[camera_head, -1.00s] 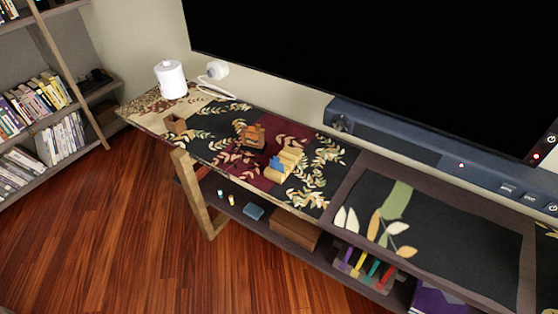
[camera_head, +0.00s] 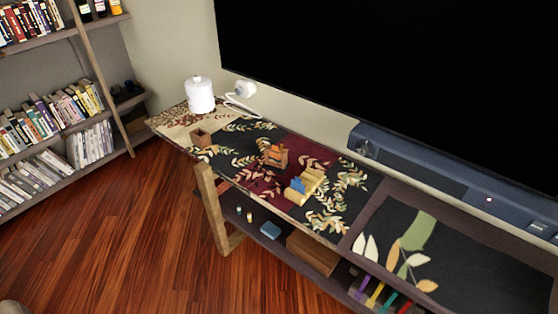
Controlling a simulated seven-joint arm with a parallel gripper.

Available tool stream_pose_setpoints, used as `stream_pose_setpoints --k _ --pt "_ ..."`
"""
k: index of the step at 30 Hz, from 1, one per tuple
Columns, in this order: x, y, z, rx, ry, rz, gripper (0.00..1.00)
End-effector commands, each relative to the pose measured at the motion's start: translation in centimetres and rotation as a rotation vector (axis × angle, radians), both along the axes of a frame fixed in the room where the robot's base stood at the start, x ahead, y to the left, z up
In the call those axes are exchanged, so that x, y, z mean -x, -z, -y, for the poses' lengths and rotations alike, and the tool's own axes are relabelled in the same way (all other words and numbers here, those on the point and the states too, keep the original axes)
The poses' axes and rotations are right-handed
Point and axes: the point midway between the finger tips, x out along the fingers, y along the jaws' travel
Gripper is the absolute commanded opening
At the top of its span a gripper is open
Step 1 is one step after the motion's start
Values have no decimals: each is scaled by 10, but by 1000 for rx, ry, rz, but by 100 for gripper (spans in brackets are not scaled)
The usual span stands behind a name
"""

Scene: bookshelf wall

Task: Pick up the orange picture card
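The orange picture card (camera_head: 274,152) appears as a small orange patch at a brown wooden holder (camera_head: 276,161) on the patterned console top. It is too small to make out any picture on it. A pale yellow holder (camera_head: 309,181) with a blue piece (camera_head: 297,185) stands nearer the front edge, to the right. A small open brown box (camera_head: 201,139) stands to the left. My gripper is not in view.
A white canister (camera_head: 200,95) and a white corded device (camera_head: 245,89) stand at the console's back left. A large black screen (camera_head: 400,80) rises behind. A bookshelf (camera_head: 60,130) stands left. The wooden floor (camera_head: 120,240) in front is clear.

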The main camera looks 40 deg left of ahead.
Motion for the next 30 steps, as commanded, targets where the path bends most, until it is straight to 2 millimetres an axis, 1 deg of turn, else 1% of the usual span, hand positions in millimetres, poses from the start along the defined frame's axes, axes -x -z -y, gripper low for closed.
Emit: stream_pose_setpoints --k 13,14,24,30 --pt "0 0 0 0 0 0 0" --pt "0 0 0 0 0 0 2" --pt "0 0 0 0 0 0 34" --pt "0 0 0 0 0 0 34"
